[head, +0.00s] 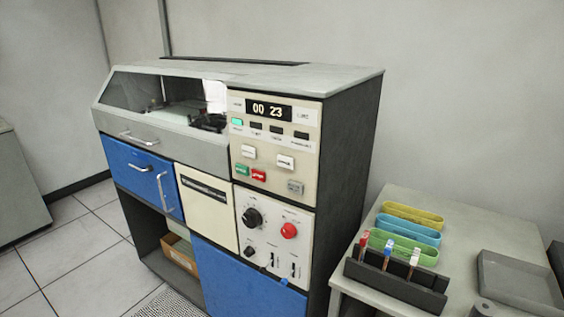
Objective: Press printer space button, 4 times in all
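The control panel (275,118) is on the upper right front of a grey and blue machine. Its display (268,110) reads 00 23. Below it are a white button (248,152), a second white button (285,161), a green button (242,170), a red button (259,175) and a grey button (295,187). Their labels are too small to read, so I cannot tell which is the printer space button. A small indicator (237,122) at the upper left glows green. Neither of my grippers is in view.
A side table (445,219) at the right holds coloured trays (413,215), a dark rack (396,286) with several upright items and a grey tray (519,284). The tiled floor (85,250) at left is clear.

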